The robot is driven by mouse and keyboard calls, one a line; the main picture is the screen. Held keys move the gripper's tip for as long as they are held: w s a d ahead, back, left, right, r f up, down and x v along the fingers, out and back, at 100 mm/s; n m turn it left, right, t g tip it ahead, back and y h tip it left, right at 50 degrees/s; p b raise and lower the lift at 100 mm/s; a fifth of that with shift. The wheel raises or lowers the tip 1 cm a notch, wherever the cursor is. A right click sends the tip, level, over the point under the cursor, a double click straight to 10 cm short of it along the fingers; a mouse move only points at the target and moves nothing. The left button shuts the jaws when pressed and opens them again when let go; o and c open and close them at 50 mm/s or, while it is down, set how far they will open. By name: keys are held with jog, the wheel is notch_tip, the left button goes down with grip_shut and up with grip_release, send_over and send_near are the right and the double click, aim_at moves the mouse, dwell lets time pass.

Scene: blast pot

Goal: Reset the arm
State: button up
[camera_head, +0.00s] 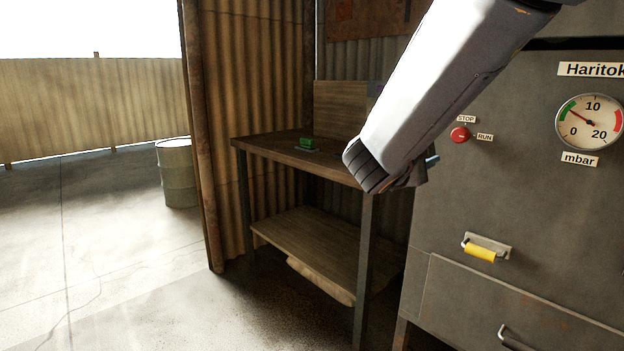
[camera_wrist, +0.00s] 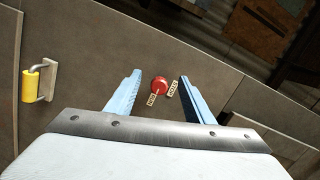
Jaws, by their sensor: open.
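My gripper (camera_wrist: 160,90) is open in the wrist view, with its two light-blue fingers spread apart and nothing between them that it grips. Beyond the fingertips, a red knob (camera_wrist: 159,85) with STOP and RUN labels shows on the grey cabinet front. In the head view my arm reaches down from the top right, and its light-blue fingertip shows just left of the cabinet; the rest of the gripper is hidden behind the arm. The red knob (camera_head: 460,134) there is up and to the right of the gripper, apart from it.
The grey cabinet (camera_head: 540,200) has a pressure gauge (camera_head: 589,122), a yellow handle (camera_head: 480,253) and a lower drawer. A workbench (camera_head: 270,145) with a green object (camera_head: 307,143) stands left of it, partly behind my arm. A barrel (camera_head: 177,172) stands further left. Open floor lies at left.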

jog(key=w+a+f+n+t+y, duration=0.2)
jog(key=a+f+n+y, duration=0.2)
jog(key=a+n+y, duration=0.25)
jog(key=s+a+f+n+g+y, duration=0.2)
jog(key=s+a+f+n+y, duration=0.25)
jog(key=a, duration=0.25)
jog(key=s+a+f+n+g+y, duration=0.3)
jog(key=a+f+n, duration=0.2)
jog(key=a+f, duration=0.15)
jog(key=s+f+n+g, duration=0.4)
jog(key=s, duration=0.6)
jog(key=s+f+n+g, duration=0.4)
jog(key=s, duration=0.6)
jog(key=s+d+r+g+h+p, duration=0.1)
jog(key=s+d+r+p, duration=0.3)
jog(key=p, duration=0.9)
jog(key=d+r, duration=0.2)
jog(key=d, duration=0.2)
jog(key=shift+s+d+r+h+p, duration=0.2)
jog(key=shift+h+p, duration=0.1)
jog(key=shift+p, duration=0.1)
